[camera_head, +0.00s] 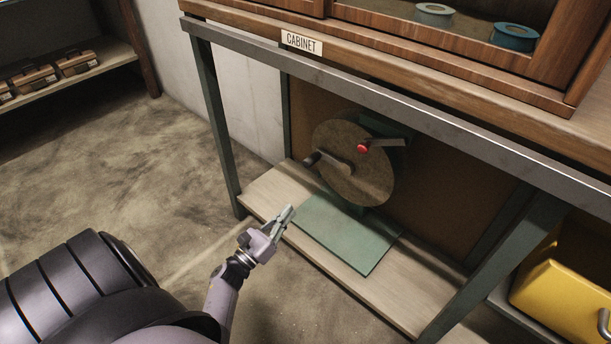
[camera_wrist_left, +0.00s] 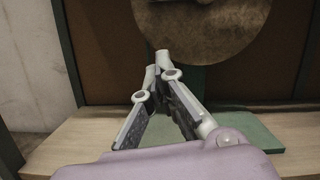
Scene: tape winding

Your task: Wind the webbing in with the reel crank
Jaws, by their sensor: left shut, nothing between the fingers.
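The webbing reel (camera_head: 350,175) is a round brown disc standing upright on a green base plate (camera_head: 345,232) on the low shelf under the cabinet. A crank with a dark grip (camera_head: 313,158) lies across its face. A lever with a red end (camera_head: 363,146) sits at its upper right. My left gripper (camera_head: 289,212) is shut and empty, in front of the base plate's left part, below and left of the reel and apart from the crank. In the left wrist view, the gripper (camera_wrist_left: 162,62) points toward the lower part of the reel (camera_wrist_left: 205,30). My right gripper is not in view.
The wooden cabinet (camera_head: 450,50) with tape rolls overhangs the reel. A metal frame with green legs (camera_head: 215,120) bounds the low shelf (camera_head: 270,192). A yellow bin (camera_head: 565,305) stands at right. Open floor (camera_head: 120,170) lies to the left.

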